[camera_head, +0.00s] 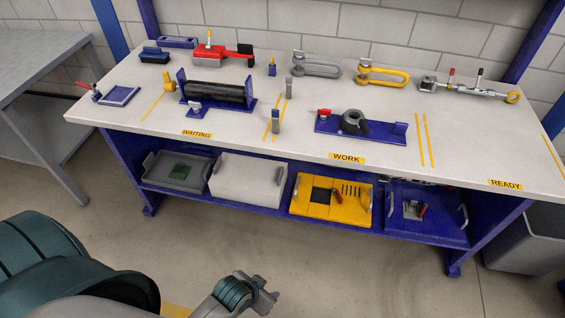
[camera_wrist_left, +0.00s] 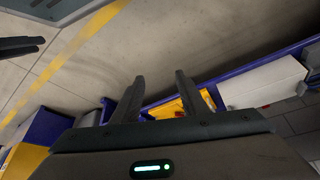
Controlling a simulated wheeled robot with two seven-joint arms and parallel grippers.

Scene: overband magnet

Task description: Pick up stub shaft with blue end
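A short upright grey shaft with a bluish end (camera_head: 276,120) stands on the bench near the yellow lines, between the WAITING and WORK labels. A similar grey upright shaft (camera_head: 289,87) stands behind it; its end colour is hard to tell. My left gripper (camera_head: 265,291) is in front of the bench, low in the head view, well apart from both shafts. In the left wrist view its two fingers (camera_wrist_left: 160,85) are spread with nothing between them. The shafts are not seen there.
The bench top (camera_head: 240,144) holds a blue roller cradle (camera_head: 217,93), a blue fixture with a dark ring (camera_head: 361,125), shackles (camera_head: 383,76) and a turnbuckle (camera_head: 470,90). A yellow bin (camera_head: 331,196) and other containers fill the lower shelf. The floor in front is clear.

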